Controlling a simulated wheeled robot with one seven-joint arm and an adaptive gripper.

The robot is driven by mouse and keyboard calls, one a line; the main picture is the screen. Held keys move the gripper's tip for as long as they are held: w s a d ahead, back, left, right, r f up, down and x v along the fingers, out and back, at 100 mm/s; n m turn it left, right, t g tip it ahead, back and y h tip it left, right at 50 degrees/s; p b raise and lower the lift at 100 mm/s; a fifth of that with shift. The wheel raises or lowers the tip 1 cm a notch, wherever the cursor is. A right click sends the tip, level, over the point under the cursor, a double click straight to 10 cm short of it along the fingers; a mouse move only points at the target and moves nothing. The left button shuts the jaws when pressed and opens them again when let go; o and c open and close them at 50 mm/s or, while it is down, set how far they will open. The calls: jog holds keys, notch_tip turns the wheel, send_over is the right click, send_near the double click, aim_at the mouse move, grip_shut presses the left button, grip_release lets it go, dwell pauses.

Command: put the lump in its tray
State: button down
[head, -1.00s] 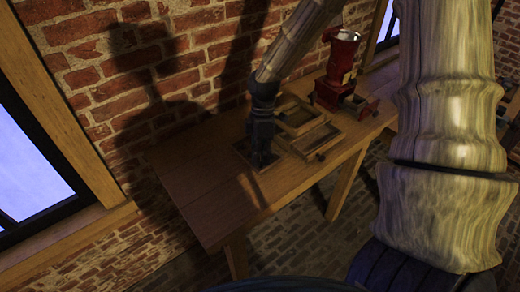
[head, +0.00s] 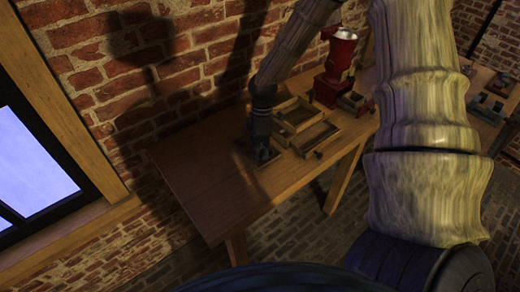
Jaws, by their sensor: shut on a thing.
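My gripper (head: 262,157) points down at the table, low over a dark, flat, square tray (head: 242,149) at the left end of a row of trays. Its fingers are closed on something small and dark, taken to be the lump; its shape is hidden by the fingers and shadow. I cannot tell whether it touches the tray. Right of the gripper are two shallow wooden trays, a back one (head: 287,103) and a front one (head: 333,135). Each has a small dark knob-like piece by its edge.
A red mill (head: 336,72) with a pale bowl-like top stands behind the trays at the right. The left part of the wooden table (head: 205,190) is bare. A brick wall (head: 125,75) runs close behind it. My arm hides the table's right end.

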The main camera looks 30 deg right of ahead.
jog(key=shift+f, duration=0.15)
jog(key=c, duration=1.5)
grip_release()
jog(key=shift+r, duration=0.2)
jog(key=shift+b+v, duration=2.1)
jog(key=shift+v, duration=3.9)
